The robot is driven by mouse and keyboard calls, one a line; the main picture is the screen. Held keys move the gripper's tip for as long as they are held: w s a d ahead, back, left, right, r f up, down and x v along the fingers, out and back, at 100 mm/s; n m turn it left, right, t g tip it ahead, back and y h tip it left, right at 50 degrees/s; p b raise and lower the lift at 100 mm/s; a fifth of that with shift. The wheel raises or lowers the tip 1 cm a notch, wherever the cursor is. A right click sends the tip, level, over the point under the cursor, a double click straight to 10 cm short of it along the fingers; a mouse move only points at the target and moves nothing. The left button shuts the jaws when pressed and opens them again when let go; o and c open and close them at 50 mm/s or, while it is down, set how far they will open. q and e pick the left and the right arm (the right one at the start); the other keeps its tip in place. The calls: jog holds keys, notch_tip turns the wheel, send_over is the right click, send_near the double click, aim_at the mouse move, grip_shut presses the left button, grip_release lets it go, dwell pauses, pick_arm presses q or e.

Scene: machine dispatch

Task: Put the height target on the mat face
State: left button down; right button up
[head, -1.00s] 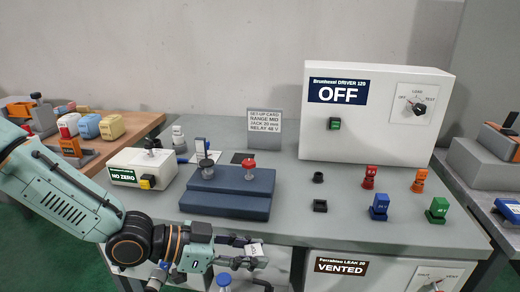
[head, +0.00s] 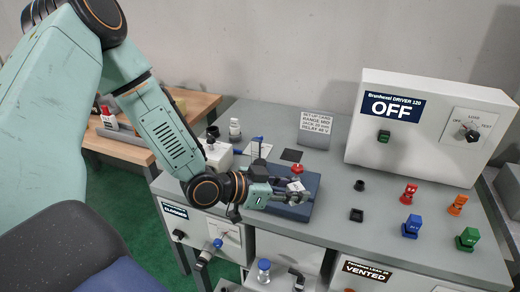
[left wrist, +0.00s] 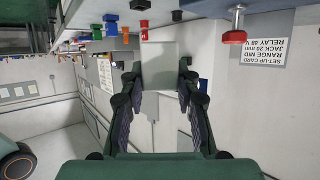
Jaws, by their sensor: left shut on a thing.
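My left gripper (head: 290,190) is shut on a small pale grey block, the likely height target (head: 296,185). In the left wrist view this block (left wrist: 160,66) shows as a plain light face between the two fingers. In the head view the gripper is in front of the red knob (head: 297,168) and over the dark blue-grey base block (head: 303,208), hiding part of it. A thin dark square (head: 291,155), perhaps the mat face, lies flat on the bench behind the base block and is bare. My right gripper is not in view.
The set-up card (head: 315,124) stands at the back of the bench. The white driver box (head: 415,150) reads OFF. Red, orange, blue and green plugs stand at the right, near two black sockets (head: 357,215). A white box (head: 217,154) is partly hidden behind my left arm.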

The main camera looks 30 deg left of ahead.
pick_arm(q)
jog(key=w+a+r+n+t+y+p, duration=0.1)
jog(key=w+a+r+n+y+p, duration=0.1)
jog(key=w+a+r+n+y, duration=0.2)
jog(key=w+a+r+n+t+y+p, duration=0.1)
jog(key=w+a+r+n+y, duration=0.3)
jog(key=a, duration=0.7)
jog(key=r+n+y+p, duration=0.1)
jog(key=y, duration=0.1)
jog(key=shift+w+a+n+y, duration=0.15)
jog(key=shift+w+n+y, duration=0.15)
jog(key=shift+y, duration=0.1)
notch_tip(320, 180, down, 6)
jog(key=shift+f, duration=0.1)
notch_tip(320, 180, down, 2)
jog(key=shift+s, duration=0.1)
jog(key=shift+f, duration=0.7)
